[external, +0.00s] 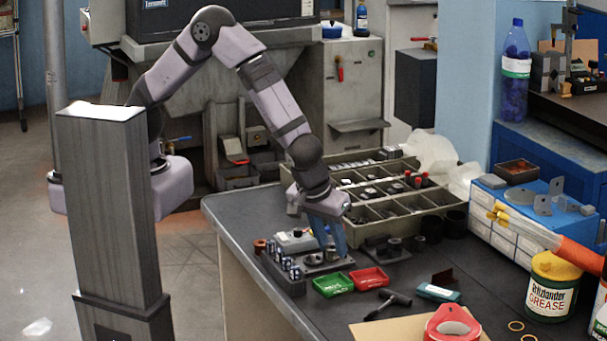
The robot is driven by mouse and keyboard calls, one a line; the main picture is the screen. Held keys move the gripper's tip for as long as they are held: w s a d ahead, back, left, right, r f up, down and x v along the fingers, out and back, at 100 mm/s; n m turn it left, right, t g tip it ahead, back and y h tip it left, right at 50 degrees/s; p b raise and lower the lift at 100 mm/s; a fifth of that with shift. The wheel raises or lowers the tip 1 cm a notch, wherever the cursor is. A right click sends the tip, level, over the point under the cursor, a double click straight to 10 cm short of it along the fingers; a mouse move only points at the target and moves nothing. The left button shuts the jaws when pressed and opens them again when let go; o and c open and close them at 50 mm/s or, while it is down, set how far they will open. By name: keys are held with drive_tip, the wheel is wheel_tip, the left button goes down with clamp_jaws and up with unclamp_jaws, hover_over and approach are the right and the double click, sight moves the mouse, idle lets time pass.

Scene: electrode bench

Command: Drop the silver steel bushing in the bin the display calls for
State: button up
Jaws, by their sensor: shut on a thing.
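My gripper (331,247) points down over the grey fixture block at the left of the bench, with its blue fingers close together. It is shut on a small silver piece (331,255), which looks like the steel bushing; the fingers partly hide it, and I cannot tell whether it still touches the block. The green bin (333,286) and the red bin (369,278) lie side by side just in front of the block, apart from the gripper. A small pale device (296,241) behind the block may be the display; its reading is too small to tell.
Several silver cylinders stand on the left of the grey block (284,279), with a copper-coloured ring (260,246) nearby. A large compartment tray (395,213) stands behind.

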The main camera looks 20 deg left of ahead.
sight(330, 257)
drive_tip(key=shift+w+d+r+n, duration=0.1)
drive_tip(key=shift+w+r+n, duration=0.05)
drive_tip(key=shift+r+n, duration=0.25)
drive_tip(key=shift+f+b, duration=1.2)
drive_tip(key=shift+f, duration=1.25)
drive_tip(key=shift+f+b, duration=0.9)
drive_tip(key=shift+b, duration=0.3)
drive_tip(key=o, duration=1.2)
drive_tip(key=shift+r, duration=0.15)
